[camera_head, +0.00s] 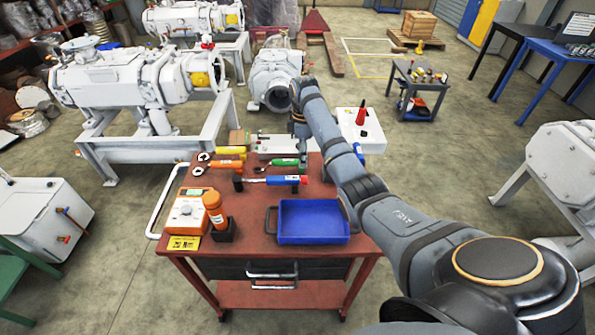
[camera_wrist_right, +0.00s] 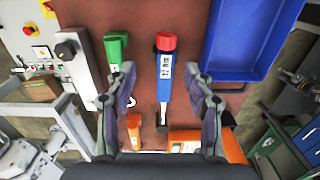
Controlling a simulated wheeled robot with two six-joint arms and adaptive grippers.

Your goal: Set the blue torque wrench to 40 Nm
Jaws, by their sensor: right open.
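The blue torque wrench (camera_head: 280,180) lies across the red cart top, with a red knob at its right end. In the right wrist view the blue wrench (camera_wrist_right: 165,90) shows its red knob at the top and a small white scale window too small to read. My right gripper (camera_wrist_right: 162,84) is open, with the wrench in the gap between its fingers in the picture; I see no clear contact. In the head view my right arm reaches over the cart, and its fingers are not clear there. My left gripper is not in view.
A green wrench (camera_head: 285,162), an orange wrench (camera_head: 225,165) and a yellow wrench (camera_head: 232,150) lie behind the blue one. White pump machines (camera_head: 110,80) stand behind the cart.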

